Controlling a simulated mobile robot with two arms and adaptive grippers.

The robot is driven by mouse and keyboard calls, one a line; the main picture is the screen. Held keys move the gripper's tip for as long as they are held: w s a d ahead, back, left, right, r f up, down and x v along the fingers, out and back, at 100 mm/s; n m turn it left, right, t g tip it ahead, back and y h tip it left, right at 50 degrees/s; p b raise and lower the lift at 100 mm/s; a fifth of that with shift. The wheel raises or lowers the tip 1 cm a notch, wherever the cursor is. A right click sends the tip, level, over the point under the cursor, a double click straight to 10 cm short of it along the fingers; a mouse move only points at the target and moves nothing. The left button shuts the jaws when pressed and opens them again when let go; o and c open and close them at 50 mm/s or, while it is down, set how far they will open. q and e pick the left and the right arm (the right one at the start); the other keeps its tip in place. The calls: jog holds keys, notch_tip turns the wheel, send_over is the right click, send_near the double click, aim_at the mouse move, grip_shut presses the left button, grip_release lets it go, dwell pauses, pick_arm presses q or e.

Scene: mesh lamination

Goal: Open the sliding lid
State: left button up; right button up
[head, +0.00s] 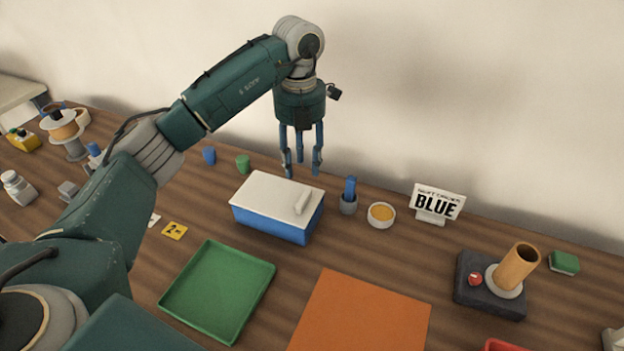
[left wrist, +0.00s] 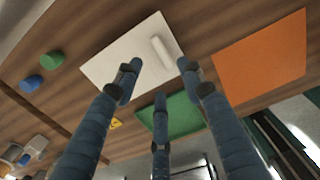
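A blue box (head: 268,221) with a white sliding lid (head: 262,190) stands on the table near its back edge. The lid covers the box top and has a raised white handle (head: 302,203) near its right end. In the left wrist view the lid (left wrist: 120,55) and handle (left wrist: 161,51) lie beyond my fingers. My left gripper (head: 302,170) has three blue fingers, spread open and empty. It hangs above the back of the box, apart from the lid. In the left wrist view my left gripper (left wrist: 158,85) is also open. My right gripper is not in view.
A green tray (head: 219,291) and an orange mat (head: 362,315) lie in front of the box. A blue item in a grey cup (head: 348,198), a yellow-filled bowl (head: 381,215) and a BLUE sign (head: 437,204) stand to its right. Small blue (head: 209,155) and green (head: 243,164) pieces are behind it.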

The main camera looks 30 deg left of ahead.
aim_at(302, 197)
pick_arm(q)
jog(key=f+p, duration=0.3)
jog(key=f, duration=0.6)
jog(key=shift+s, duration=0.2)
jog(key=shift+f, duration=0.7)
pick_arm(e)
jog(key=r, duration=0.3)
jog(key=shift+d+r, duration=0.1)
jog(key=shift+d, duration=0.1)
pick_arm(q)
grip_shut()
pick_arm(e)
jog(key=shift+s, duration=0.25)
